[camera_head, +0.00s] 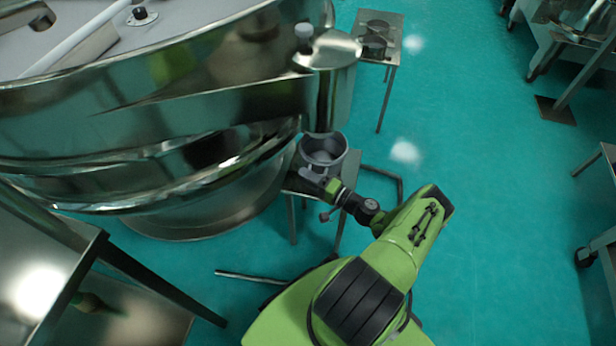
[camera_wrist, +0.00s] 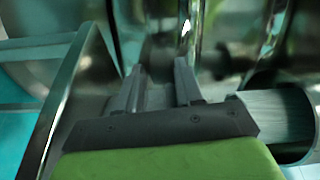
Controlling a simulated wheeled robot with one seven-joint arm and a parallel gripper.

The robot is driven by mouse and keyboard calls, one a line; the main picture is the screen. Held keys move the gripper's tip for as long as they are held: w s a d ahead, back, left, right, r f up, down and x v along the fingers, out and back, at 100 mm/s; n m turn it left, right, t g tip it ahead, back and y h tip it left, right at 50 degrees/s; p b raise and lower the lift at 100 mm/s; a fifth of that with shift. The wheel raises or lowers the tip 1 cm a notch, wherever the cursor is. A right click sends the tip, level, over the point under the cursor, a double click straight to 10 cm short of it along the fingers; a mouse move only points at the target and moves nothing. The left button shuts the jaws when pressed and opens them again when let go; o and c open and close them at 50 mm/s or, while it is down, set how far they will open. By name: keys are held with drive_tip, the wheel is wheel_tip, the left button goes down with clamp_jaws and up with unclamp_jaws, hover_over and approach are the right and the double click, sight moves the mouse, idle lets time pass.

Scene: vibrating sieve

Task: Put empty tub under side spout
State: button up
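A grey round tub (camera_head: 323,148) stands upright on a small metal stand, and its open top shows an empty-looking inside. The side spout (camera_head: 327,95) of the sieve hangs just above the tub's far rim in the head view. My gripper (camera_head: 313,174) is at the near side of the tub, close to its wall; I cannot tell whether it touches. In the wrist view my gripper's two fingers (camera_wrist: 158,88) stand apart, with nothing clearly held between them. Shiny metal fills the view beyond the fingers.
The large round sieve (camera_head: 150,125) fills the left. A small table (camera_head: 394,50) with a dark container (camera_head: 375,38) stands behind the spout. A metal table (camera_head: 40,262) is at the lower left.

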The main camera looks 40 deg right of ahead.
drive_tip(key=shift+o, duration=0.6)
drive_tip(key=shift+r, duration=0.1)
drive_tip(key=p+v, duration=0.1)
drive_tip(key=v, duration=1.4)
drive_tip(key=shift+s, duration=0.4)
